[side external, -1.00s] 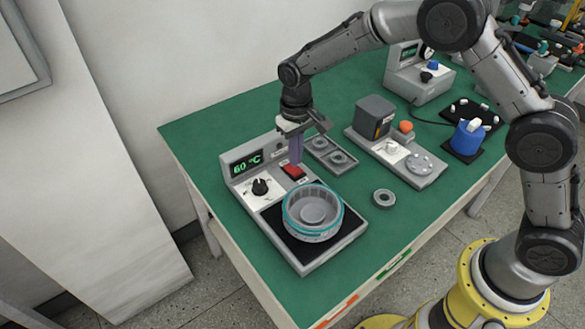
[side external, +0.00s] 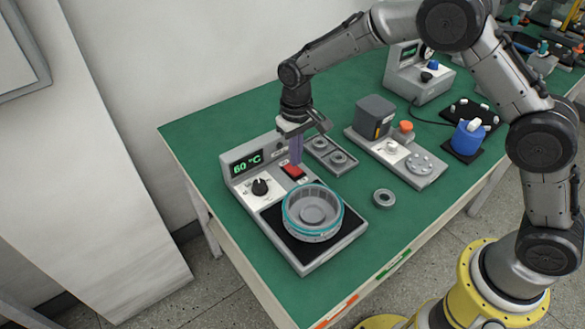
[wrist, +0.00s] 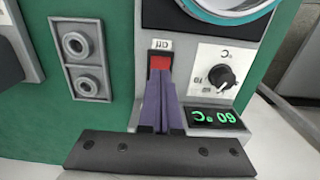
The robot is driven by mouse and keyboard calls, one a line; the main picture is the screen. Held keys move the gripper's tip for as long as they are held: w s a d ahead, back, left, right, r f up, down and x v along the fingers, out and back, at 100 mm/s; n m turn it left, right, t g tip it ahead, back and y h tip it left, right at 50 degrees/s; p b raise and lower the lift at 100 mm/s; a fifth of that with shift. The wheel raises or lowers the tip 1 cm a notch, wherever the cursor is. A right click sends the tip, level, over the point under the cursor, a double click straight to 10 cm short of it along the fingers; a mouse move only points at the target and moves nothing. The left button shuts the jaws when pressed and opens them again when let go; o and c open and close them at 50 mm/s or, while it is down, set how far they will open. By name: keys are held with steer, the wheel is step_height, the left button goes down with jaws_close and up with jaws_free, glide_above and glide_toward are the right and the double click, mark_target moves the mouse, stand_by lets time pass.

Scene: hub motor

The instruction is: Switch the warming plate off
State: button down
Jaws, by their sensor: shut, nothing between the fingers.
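The warming plate (side external: 333,248) is a grey box with a black top at the table's near left end. Its green display (side external: 246,162) reads 60 °C, and a black knob (side external: 260,187) sits below it. The red rocker switch (side external: 293,171) is beside the display; it also shows in the wrist view (wrist: 160,62). A grey round housing with a teal band (side external: 313,212) rests on the black top. My gripper (side external: 297,161) is shut and empty, pointing down, its purple fingertips (wrist: 162,82) right at the switch. I cannot tell whether they touch it; they hide part of it.
A grey tray with two rings (side external: 330,154) lies close beside my gripper. A loose ring (side external: 384,198) lies right of the warming plate. A fixture with a dark block (side external: 374,116) and an orange button (side external: 405,127) stands further right. Green table between is clear.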

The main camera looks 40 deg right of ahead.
mark_target(296, 171)
steer(key=shift+f, duration=1.35)
stand_by(0.6)
steer(key=shift+r, duration=3.55)
